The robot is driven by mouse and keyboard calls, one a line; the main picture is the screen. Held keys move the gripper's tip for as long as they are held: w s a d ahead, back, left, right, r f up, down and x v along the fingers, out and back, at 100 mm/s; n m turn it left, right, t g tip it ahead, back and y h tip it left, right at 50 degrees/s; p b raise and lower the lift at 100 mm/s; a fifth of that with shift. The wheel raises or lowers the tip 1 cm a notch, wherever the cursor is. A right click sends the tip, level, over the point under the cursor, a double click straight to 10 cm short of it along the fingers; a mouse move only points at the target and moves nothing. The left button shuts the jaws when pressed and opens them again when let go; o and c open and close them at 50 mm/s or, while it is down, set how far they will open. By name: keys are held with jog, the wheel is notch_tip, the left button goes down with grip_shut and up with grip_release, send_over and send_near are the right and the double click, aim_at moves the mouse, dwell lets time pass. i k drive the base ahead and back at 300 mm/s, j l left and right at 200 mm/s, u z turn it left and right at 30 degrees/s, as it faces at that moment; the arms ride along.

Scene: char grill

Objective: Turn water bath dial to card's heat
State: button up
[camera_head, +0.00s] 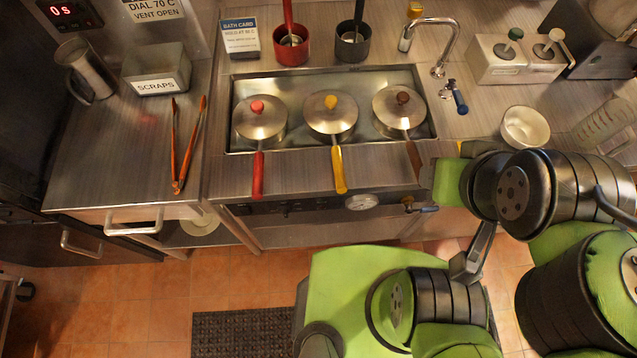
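The water bath (326,153) is a steel basin set in the counter, with three lidded pans in it. A round white-faced dial or gauge (362,202) is on its dark front panel; I cannot read its setting. The blue-headed bath card (240,36) stands behind the bath's left corner. Its small line seems to end in "50 C", but it is not clear. My arm fills the lower right, right of the dial. A grey piece at its end (468,266) may be part of my gripper; its fingers cannot be made out.
Another sign (154,8) reads "DIAL 70 C VENT OPEN". Orange tongs (187,146) lie left. Tiled floor before the panel is partly clear.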

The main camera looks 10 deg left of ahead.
aim_at(285, 209)
jog(key=u, duration=0.9)
